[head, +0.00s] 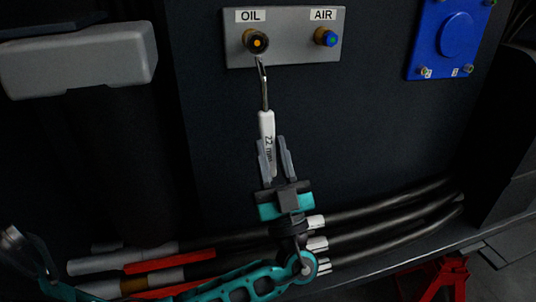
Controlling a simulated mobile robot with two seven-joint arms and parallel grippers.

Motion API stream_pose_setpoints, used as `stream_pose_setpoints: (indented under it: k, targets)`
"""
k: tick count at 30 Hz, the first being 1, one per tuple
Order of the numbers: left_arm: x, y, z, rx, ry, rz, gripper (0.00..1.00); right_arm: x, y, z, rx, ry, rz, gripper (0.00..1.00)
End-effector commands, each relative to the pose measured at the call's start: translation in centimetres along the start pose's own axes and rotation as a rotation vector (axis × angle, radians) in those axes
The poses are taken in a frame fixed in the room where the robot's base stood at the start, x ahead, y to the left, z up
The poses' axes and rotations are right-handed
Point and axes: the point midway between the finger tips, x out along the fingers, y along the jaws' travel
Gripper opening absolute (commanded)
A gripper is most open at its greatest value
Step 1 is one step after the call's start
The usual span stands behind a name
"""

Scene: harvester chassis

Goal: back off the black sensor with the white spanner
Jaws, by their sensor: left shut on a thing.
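The black sensor (257,42) sits in the grey plate under the OIL label, with an orange centre. My left gripper (274,160) is shut on the white handle of the spanner (266,125), which is marked 22 mm. The spanner points up, and its metal head reaches the lower edge of the black sensor. I cannot tell whether its jaw is seated around the sensor or only touching it. My right gripper is not clearly in view.
A blue sensor (326,37) sits beside it under the AIR label. A blue box (447,38) is at the upper right and a grey block (80,58) at the upper left. Dark hoses (390,222) run along the bottom. A red stand (440,278) is at the lower right.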

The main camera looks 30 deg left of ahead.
Motion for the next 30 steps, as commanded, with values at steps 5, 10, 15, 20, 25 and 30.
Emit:
stream_pose_setpoints:
  k: [5, 10, 15, 20, 25, 30]
  targets:
    - [0.2, 1.4, -0.2, -0.052, 0.003, -0.059, 0.0, 0.0, 0.0, 0.0, 0.0, 0.0, 0.0, 0.43]
    - [0.2, 2.4, -0.2, -0.088, 0.002, -0.103, 0.0, 0.0, 0.0, 0.0, 0.0, 0.0, 0.0, 0.43]
    - [0.2, 2.7, -0.2, -0.102, 0.003, -0.118, 0.0, 0.0, 0.0, 0.0, 0.0, 0.0, 0.001, 0.43]
    - [0.2, 2.7, -0.2, -0.102, 0.003, -0.117, 0.0, 0.0, 0.0, 0.0, 0.0, 0.0, 0.001, 0.43]
    - [0.3, 3.0, -0.2, -0.112, 0.002, -0.13, 0.0, 0.0, 0.0, 0.0, 0.0, 0.0, 0.001, 0.43]
    - [0.5, 4.2, -0.4, -0.155, 0.002, -0.179, 0.0, 0.0, 0.0, 0.0, 0.0, 0.0, 0.001, 0.43]
